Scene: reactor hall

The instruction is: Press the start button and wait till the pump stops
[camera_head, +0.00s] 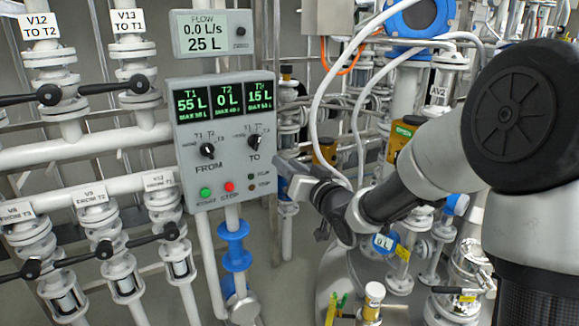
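A grey control panel (186,138) stands left of centre. Its green start button (205,193) is at the lower left, with the red stop button (229,187) to its right. Three green displays (227,98) read T1 55 L, T2 0 L and what looks like T3 15 L. The flow meter (210,32) above reads 0.0 L/s and 25 L. The pump cannot be made out for certain. My gripper (281,170) is just right of the panel's lower right edge, apart from the start button. Its fingers are seen side-on, so their opening is unclear.
The FROM knob (207,151) and TO knob (254,141) sit above the buttons. Valves with black handles (137,84) and white pipes (85,149) fill the left. Hoses, pipes and a tank (335,275) crowd the right around my arm. Space before the panel looks clear.

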